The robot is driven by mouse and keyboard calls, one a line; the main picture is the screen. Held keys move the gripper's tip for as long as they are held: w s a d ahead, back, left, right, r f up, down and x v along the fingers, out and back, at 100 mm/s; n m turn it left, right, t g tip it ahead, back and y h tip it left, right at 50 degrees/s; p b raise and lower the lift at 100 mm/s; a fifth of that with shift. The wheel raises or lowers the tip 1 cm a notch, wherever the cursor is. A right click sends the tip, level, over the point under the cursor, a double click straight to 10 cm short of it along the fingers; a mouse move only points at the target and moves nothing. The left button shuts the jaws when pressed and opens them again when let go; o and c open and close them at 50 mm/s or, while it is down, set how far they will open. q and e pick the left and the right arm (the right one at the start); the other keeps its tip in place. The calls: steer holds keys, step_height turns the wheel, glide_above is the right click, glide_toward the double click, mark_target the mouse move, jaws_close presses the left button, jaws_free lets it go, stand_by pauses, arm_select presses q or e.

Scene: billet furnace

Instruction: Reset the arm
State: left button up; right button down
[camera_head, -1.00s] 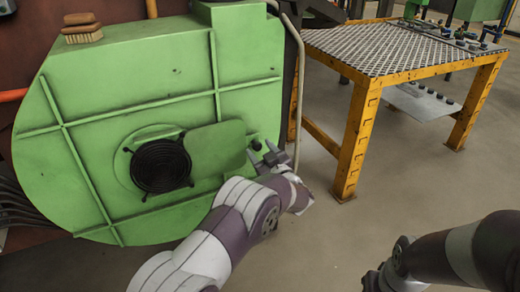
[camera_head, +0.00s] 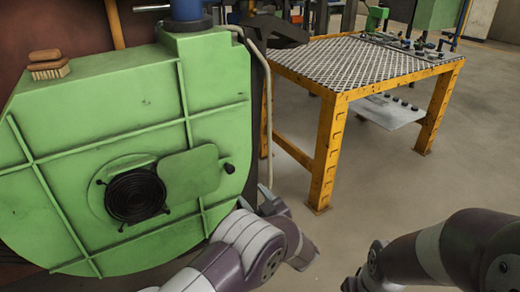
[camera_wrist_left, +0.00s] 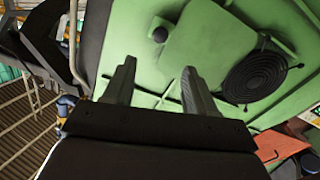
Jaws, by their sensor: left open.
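My left gripper (camera_head: 262,200) is low and to the right of the green furnace housing (camera_head: 90,110) in the head view. The left wrist view shows its two fingers (camera_wrist_left: 158,82) spread apart with nothing between them, facing the green housing. A flat green cover (camera_head: 190,174) with a dark round knob (camera_head: 229,168) sits beside a black round grille (camera_head: 135,195). The knob also shows in the left wrist view (camera_wrist_left: 160,34), apart from the fingers. My right arm comes in at the lower right, and its fingers do not show.
A yellow-framed table (camera_head: 328,150) with a metal mesh top stands to the right. A wooden brush (camera_head: 48,65) lies on top of the housing. A grey pipe (camera_head: 268,120) runs down beside the housing. The floor (camera_head: 390,205) right of the table leg looks clear.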

arm_select(q)
steer(key=s+d+f+m+g+h, duration=0.6)
steer(key=d+f+m+h, duration=0.15)
steer(key=f+h, duration=0.35)
steer(key=s+a+r+m+g, duration=0.2)
steer(key=s+a+r+g, duration=0.15)
steer(key=s+a, duration=0.65)
steer(key=s+a+r+m+g, duration=0.2)
steer(key=s+a+g, duration=0.4)
steer(key=s, duration=0.6)
steer(key=a+r+t+p, duration=0.1)
steer(key=a+r+p, duration=0.1)
steer(key=r+p, duration=1.3)
steer(key=a+r+n+t+y+p, duration=0.1)
steer(key=a+r+p, duration=0.2)
steer(key=r+p, duration=1.2)
step_height(320, 180, up, 4)
steer(key=shift+s+a+f+p, duration=0.1)
steer(key=shift+s+a+p, duration=0.1)
steer(key=shift+s+p, duration=0.1)
steer(key=shift+n, duration=0.25)
